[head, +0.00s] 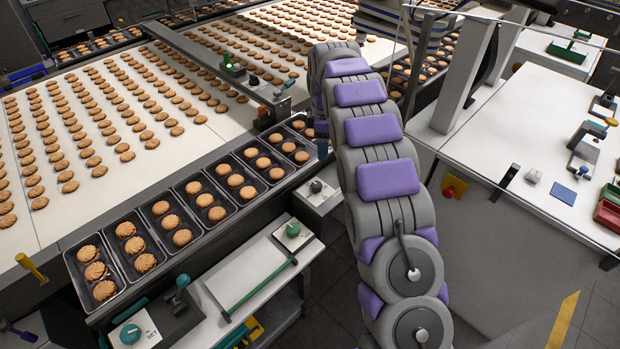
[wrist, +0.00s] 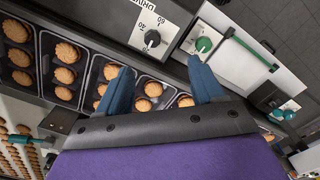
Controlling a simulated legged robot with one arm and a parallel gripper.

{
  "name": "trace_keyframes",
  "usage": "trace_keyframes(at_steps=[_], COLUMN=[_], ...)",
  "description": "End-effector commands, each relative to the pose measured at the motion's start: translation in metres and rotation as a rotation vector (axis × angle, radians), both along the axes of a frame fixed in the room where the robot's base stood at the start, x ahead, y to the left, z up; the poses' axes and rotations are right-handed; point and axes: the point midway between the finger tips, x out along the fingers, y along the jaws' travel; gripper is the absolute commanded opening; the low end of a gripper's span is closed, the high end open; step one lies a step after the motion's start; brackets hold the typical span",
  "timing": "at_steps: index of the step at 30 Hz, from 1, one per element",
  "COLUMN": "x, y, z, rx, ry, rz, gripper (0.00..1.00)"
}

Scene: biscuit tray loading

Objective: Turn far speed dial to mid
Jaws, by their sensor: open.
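Two teal dials show in the head view. The farther teal dial (head: 292,229) sits on a white plate at the far end of the green bar, and the nearer teal dial (head: 130,333) is at the bottom left. A dark dial (head: 316,186) stands on a pale box beyond them. In the wrist view the dark dial (wrist: 152,38) has numbers beside it, and the farther teal dial (wrist: 203,44) is right of it. My gripper (wrist: 160,66) has its blue fingers spread and empty, apart from both dials. The arm hides most of it in the head view.
Black trays of biscuits (head: 202,186) line the conveyor edge beside the dials. A green bar (head: 262,287) runs along the white plate. A teal-knobbed lever (head: 183,282) stands near the closer dial. A white worktable (head: 520,160) is at the right.

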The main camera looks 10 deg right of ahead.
Motion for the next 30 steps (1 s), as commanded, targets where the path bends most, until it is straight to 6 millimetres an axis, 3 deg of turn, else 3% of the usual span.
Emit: trace_keyframes(at_steps=[5,14,30], x=[0.017,0.020,0.019], y=[0.005,0.005,0.006], z=[-0.015,-0.038,-0.145], rx=[0.007,0.011,0.010], ry=[-0.007,-0.011,-0.006], rz=[0.076,0.094,0.094], gripper=[0.67,0.67,0.67])
